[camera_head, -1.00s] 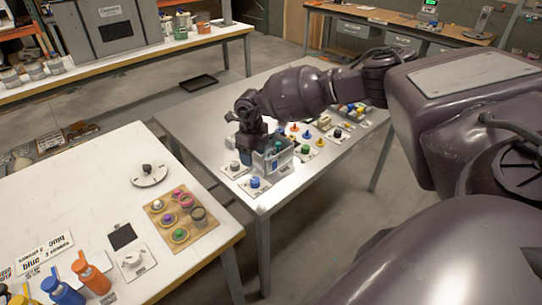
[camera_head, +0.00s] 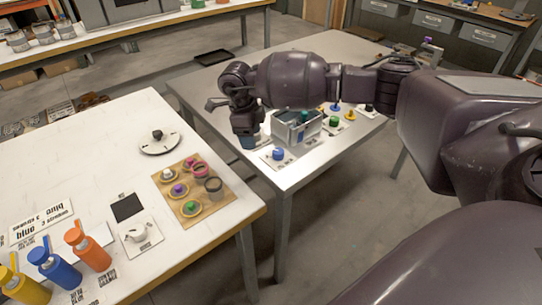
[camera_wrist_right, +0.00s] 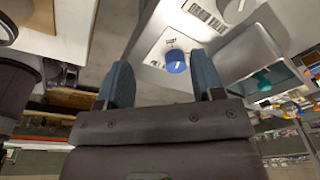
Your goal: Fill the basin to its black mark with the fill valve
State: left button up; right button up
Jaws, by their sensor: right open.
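The basin (camera_head: 309,132) is a grey open box near the front edge of the middle table; in the right wrist view its wall (camera_wrist_right: 232,58) is at the right. A teal piece (camera_wrist_right: 262,79) shows inside it. Its black mark and any water level cannot be made out. A blue knob (camera_head: 278,153) on a white labelled plate stands in front of the basin; I cannot read whether it is the fill valve. My right gripper (camera_head: 248,142) is open and empty, left of the basin. In the wrist view the blue knob (camera_wrist_right: 176,62) appears between its fingers (camera_wrist_right: 163,78), apart from them. My left gripper is out of view.
Green (camera_head: 334,121) and yellow (camera_head: 350,115) knobs stand right of the basin. A white-grey knob (camera_wrist_right: 236,9) sits near the blue one.

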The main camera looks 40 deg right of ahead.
aim_at(278, 151)
notch_tip(278, 151, up, 4)
jog(key=s+d+n+g+h, duration=0.1)
jog(key=s+d+n+h, duration=0.1)
jog(key=n, duration=0.1)
jog(key=x, duration=1.1)
jog(key=shift+d+b, duration=0.4)
jog(key=shift+d, duration=0.05)
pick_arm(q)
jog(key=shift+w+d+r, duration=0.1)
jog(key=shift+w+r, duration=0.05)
pick_arm(e)
jog(key=shift+c, duration=0.2)
jog(key=c, duration=0.9)
jog(key=n+t+h, duration=0.1)
jog(key=n, duration=0.3)
jog(key=shift+n, duration=0.3)
